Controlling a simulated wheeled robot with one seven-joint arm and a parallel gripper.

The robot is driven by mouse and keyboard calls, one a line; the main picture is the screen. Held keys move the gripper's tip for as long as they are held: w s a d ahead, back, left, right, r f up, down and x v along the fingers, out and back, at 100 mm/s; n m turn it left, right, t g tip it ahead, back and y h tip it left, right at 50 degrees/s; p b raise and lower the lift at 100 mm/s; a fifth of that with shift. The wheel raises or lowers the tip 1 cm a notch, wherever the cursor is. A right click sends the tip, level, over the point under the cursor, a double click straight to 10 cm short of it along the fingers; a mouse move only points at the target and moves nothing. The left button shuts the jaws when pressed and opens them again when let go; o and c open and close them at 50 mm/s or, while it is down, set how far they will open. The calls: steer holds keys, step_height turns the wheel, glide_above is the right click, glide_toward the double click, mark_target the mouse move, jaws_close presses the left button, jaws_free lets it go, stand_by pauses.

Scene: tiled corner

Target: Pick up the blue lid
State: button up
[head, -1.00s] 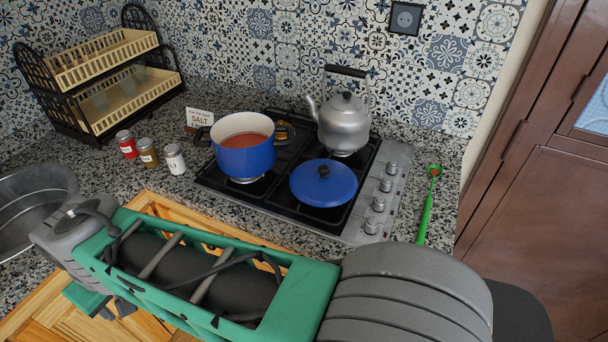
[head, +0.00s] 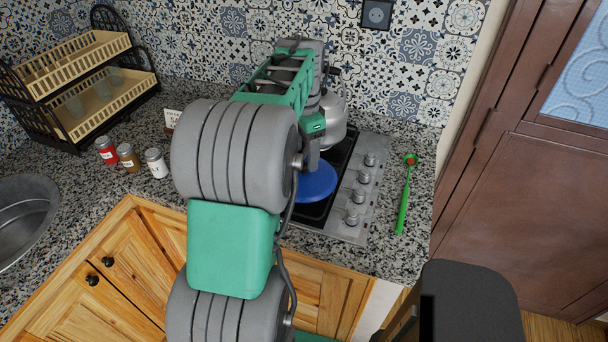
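The blue lid (head: 318,187) lies on the front right part of the stove; its left part and its knob are hidden behind my arm and gripper. My gripper (head: 311,163) points down right over the lid, at about the place of its knob. Its fingertips are not clear, so I cannot tell whether it is open, shut or touching the knob.
The silver kettle (head: 333,122) stands behind my wrist, partly hidden. The blue pot is hidden by my arm. Stove knobs (head: 358,196) and a green ladle (head: 404,203) are to the right. Spice jars (head: 156,163) and a dish rack (head: 100,95) stand left.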

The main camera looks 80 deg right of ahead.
mark_target(304, 164)
step_height(304, 164, down, 5)
steer(key=shift+a+r+p, duration=0.1)
steer(key=shift+r+p, duration=0.1)
steer(key=shift+p, duration=0.2)
steer(key=shift+f, duration=0.1)
jaws_close()
stand_by(0.4)
